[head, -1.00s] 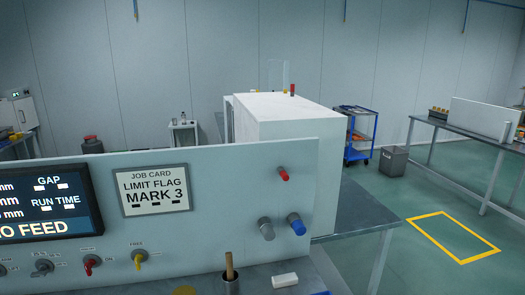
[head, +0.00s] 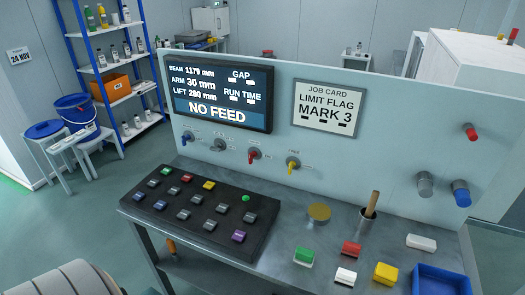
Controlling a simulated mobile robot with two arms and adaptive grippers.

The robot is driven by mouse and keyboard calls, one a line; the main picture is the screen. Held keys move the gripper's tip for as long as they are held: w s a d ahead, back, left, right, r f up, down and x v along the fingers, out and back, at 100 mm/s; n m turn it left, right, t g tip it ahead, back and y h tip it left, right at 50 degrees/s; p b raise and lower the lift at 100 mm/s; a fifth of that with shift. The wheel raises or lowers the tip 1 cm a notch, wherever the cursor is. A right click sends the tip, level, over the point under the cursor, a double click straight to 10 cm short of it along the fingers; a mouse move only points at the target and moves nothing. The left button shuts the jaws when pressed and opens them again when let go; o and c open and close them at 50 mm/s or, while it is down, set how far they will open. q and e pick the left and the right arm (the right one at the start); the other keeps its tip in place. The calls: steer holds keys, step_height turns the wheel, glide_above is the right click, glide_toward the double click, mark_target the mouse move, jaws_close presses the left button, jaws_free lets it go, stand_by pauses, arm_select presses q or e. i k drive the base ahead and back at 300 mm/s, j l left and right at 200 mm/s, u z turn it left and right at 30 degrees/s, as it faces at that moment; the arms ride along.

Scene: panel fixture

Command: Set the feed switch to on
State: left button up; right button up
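The upright panel (head: 390,190) carries a row of small rotary switches below the display (head: 222,95), which reads NO FEED. From left to right there is a blue switch (head: 186,138), a grey switch (head: 219,145), a red switch (head: 253,155) and a yellow switch (head: 292,166). Their labels are too small to read surely, so I cannot tell which one is the feed switch or its setting. Neither of my grippers is in view.
A black button box (head: 200,211) lies on the bench before the switches. Red, grey and blue knobs project at the panel's right. Blue shelving stands behind left.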

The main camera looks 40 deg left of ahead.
mark_target(253, 155)
steer(key=u, duration=1.25)
